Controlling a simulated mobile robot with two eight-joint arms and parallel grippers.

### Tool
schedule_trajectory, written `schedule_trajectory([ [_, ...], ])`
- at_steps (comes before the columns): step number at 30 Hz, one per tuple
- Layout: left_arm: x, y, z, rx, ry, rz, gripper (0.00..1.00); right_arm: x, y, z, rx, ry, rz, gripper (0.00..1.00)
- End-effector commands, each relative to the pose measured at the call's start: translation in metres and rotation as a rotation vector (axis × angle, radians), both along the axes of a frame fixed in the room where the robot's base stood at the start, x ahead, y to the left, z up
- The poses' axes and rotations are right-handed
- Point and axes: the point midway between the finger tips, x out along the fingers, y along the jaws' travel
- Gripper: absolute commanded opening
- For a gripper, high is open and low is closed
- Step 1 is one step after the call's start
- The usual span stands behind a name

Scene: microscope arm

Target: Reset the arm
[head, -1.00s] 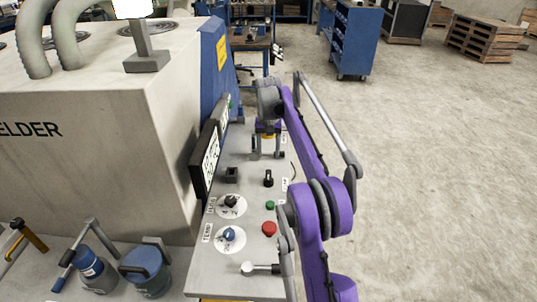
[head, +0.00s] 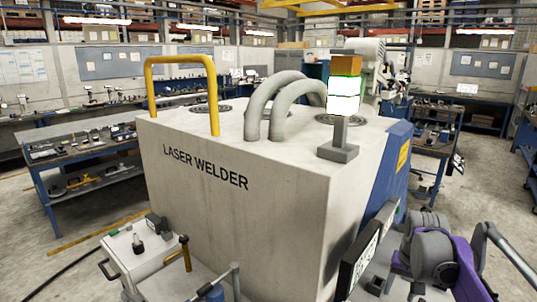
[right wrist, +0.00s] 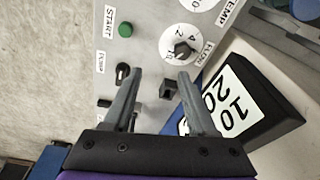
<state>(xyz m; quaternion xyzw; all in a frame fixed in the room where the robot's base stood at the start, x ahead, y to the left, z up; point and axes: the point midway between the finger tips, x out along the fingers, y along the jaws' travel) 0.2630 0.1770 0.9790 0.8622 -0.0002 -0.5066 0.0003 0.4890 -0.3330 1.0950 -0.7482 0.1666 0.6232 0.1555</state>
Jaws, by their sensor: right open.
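My right gripper (right wrist: 161,78) is open and empty in the right wrist view, its two fingers apart over a grey control panel (right wrist: 152,38). A black toggle switch (right wrist: 122,72) is by the left finger and a black square knob (right wrist: 168,88) lies between the fingers. A green START button (right wrist: 125,29) and the FLOW knob (right wrist: 184,50) are beyond the fingertips. In the head view my purple right arm (head: 465,266) comes in at the lower right, beside the welder. Its fingers are mostly cut off or hidden there. My left gripper is not in view.
A large laser welder (head: 235,210) with a yellow handle (head: 148,90), hoses (head: 262,100) and a signal lamp (head: 344,95) fills the middle. Its black display (head: 357,264) stands close to my right arm; it also shows in the right wrist view (right wrist: 262,95). Workbenches (head: 85,160) stand behind.

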Motion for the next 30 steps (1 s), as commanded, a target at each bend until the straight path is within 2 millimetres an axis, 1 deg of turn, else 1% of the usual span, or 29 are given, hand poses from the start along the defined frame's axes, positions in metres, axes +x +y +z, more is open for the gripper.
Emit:
schedule_trajectory([
  [1,0.0,0.0,0.0,0.0,0.0,0.0,0.5,-0.014,0.016,0.0,-0.007,-0.017,0.031,0.57],
  [3,0.0,0.0,0.0,0.0,0.0,0.0,0.5,-0.031,0.034,-0.003,-0.017,-0.045,0.071,0.57],
  [8,0.0,0.0,0.0,0.0,0.0,0.0,0.5,-0.074,0.073,-0.015,-0.039,-0.107,0.162,0.57],
  [11,0.0,0.0,0.0,0.0,0.0,0.0,0.5,-0.103,0.094,-0.027,-0.052,-0.147,0.22,0.57],
  [15,0.0,0.0,0.0,0.0,0.0,0.0,0.5,-0.145,0.12,-0.05,-0.07,-0.203,0.298,0.57],
  [18,0.0,0.0,0.0,0.0,0.0,0.0,0.5,-0.174,0.134,-0.07,-0.081,-0.242,0.351,0.57],
  [22,0.0,0.0,0.0,0.0,0.0,0.0,0.5,-0.203,0.147,-0.094,-0.092,-0.284,0.407,0.57],
  [24,0.0,0.0,0.0,0.0,0.0,0.0,0.5,-0.213,0.152,-0.104,-0.097,-0.301,0.427,0.57],
  [27,0.0,0.0,0.0,0.0,0.0,0.0,0.5,-0.223,0.156,-0.113,-0.1,-0.314,0.445,0.57],
  [30,0.0,0.0,0.0,0.0,0.0,0.0,0.5,-0.226,0.157,-0.116,-0.101,-0.321,0.452,0.57],
])
